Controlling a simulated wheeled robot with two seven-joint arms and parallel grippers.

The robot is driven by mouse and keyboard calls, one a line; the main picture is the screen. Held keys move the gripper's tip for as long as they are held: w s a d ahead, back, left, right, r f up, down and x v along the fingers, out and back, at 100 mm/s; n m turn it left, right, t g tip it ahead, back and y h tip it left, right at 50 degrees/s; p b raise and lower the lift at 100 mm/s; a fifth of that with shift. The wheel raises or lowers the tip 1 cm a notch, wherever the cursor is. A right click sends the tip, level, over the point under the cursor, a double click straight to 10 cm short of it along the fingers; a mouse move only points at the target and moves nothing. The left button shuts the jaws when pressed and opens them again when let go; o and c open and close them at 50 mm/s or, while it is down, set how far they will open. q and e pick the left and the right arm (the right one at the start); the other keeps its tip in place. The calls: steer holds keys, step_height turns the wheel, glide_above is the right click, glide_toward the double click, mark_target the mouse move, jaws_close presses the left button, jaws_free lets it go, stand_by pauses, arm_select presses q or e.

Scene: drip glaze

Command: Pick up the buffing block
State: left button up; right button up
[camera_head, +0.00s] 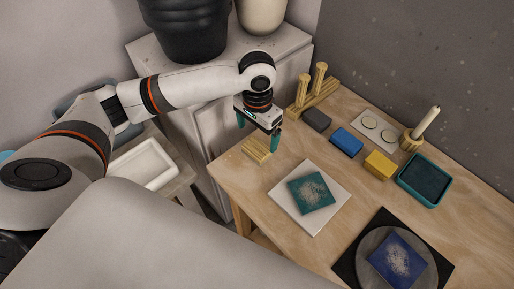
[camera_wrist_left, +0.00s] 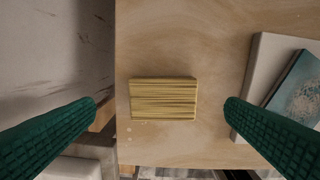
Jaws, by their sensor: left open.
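Several blocks lie on the wooden table, and I cannot tell for sure which is the buffing block. A dark grey block (camera_head: 316,119), a blue block (camera_head: 346,141) and a yellow block (camera_head: 380,165) lie in a row towards the back. A ribbed yellowish wooden block (camera_head: 257,150) lies near the table's left corner. My left gripper (camera_head: 258,130) is open and empty above this ribbed block. In the left wrist view the ribbed block (camera_wrist_left: 163,99) lies flat between the spread green fingers (camera_wrist_left: 162,104), apart from both. My right gripper is not in view.
A white board (camera_head: 285,200) with a teal speckled tile (camera_head: 311,191) lies right of the ribbed block. A wooden peg rack (camera_head: 313,92) stands behind. A teal tray (camera_head: 425,180) and a blue tile (camera_head: 398,262) on a round grey disc are further right.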

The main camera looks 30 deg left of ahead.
mark_target(257, 147)
arm_select(q)
steer(key=shift+f, duration=0.35)
steer(key=shift+s+f, duration=0.25)
steer(key=shift+f, duration=0.6)
step_height(257, 147, down, 3)
steer(key=shift+s+f+p, duration=0.1)
steer(key=shift+s+p, duration=0.05)
steer(key=shift+p, duration=0.2)
steer(key=shift+f, duration=0.15)
steer(key=c, duration=1.1)
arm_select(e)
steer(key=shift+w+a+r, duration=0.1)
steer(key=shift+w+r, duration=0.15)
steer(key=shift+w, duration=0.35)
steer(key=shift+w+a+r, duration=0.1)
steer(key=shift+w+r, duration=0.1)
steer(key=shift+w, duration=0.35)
arm_select(q)
steer(key=shift+o, duration=0.2)
step_height(257, 147, up, 10)
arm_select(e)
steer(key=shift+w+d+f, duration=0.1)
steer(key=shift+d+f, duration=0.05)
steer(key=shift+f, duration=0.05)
